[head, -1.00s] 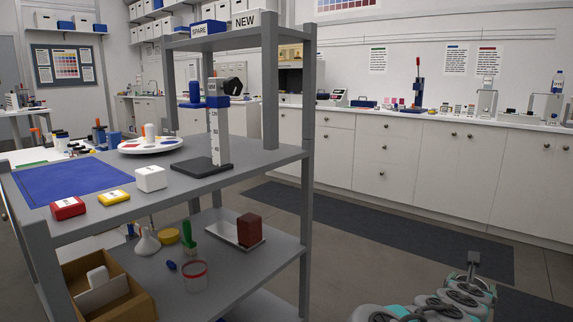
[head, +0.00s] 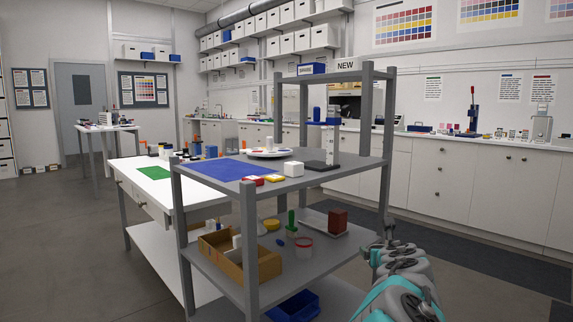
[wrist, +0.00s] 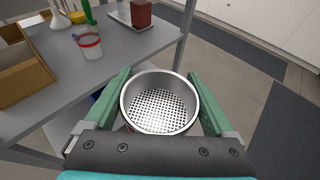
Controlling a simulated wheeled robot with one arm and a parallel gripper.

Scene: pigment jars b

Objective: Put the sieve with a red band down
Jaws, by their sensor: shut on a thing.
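My gripper (wrist: 158,75) is shut on a round metal sieve (wrist: 160,103), with a green finger on each side of it. The sieve has a shiny rim and a perforated bottom, and I look down into it. Its outer wall is mostly hidden, so I cannot tell the colour of its band. It is held in the air in front of the grey shelf unit (head: 222,260). The sieve cannot be made out in the head view, where my arm reaches toward the shelf's right side.
A clear cup with a red rim (wrist: 89,46) stands on the middle shelf, beside an open brown box (wrist: 22,75). A dark red block (wrist: 141,14) stands on a tray behind. Floor is open at right.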

